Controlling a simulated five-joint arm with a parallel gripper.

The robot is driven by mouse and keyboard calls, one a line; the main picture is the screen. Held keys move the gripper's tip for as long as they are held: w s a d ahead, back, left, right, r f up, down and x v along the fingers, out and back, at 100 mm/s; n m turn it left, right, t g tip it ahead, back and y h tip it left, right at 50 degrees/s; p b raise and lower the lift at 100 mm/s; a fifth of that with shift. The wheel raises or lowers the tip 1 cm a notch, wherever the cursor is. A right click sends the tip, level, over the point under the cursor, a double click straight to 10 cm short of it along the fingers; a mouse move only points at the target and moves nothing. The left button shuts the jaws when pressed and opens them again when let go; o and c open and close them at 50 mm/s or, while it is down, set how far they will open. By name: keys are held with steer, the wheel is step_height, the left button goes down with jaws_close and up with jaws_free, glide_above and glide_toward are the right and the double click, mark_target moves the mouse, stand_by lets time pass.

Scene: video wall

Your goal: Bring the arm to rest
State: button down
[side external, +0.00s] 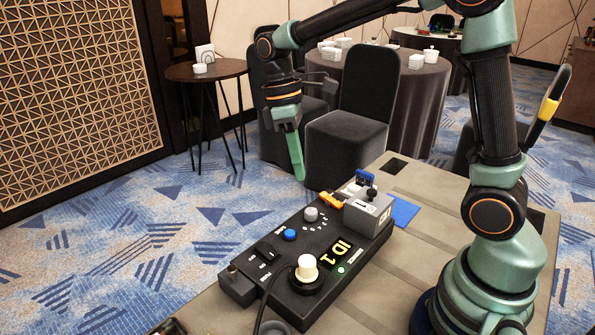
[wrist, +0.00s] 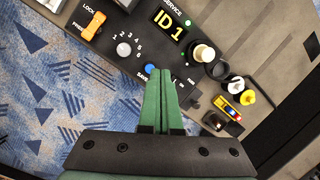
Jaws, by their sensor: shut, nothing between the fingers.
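My gripper (side external: 300,172) hangs above and beyond the far edge of the control box, pointing down, in the side view. Its green fingers are shut together with nothing between them. In the wrist view the gripper (wrist: 160,72) also shows closed, its tips over the box's face near the blue button (wrist: 149,69). The black control box (side external: 318,240) has a lit yellow "ID 1" display (side external: 342,248), a grey knob (side external: 311,214), and a cream knob (side external: 307,266). My arm is raised and bent, clear of the box.
The box stands on a grey table (side external: 398,262). In the wrist view, a yellow-and-red item (wrist: 227,108) and several small cylinders lie nearby. Dark chairs (side external: 352,125) stand behind.

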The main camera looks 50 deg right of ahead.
steer(key=s+d+r+m+t, duration=0.2)
steer(key=s+r+m+t, duration=0.2)
steer(key=s+m+t, duration=0.3)
steer(key=shift+s+d+r+t, duration=0.15)
steer(key=shift+s+r+t, duration=0.2)
steer(key=shift+t, duration=0.35)
steer(key=shift+w, duration=0.1)
stand_by(0.4)
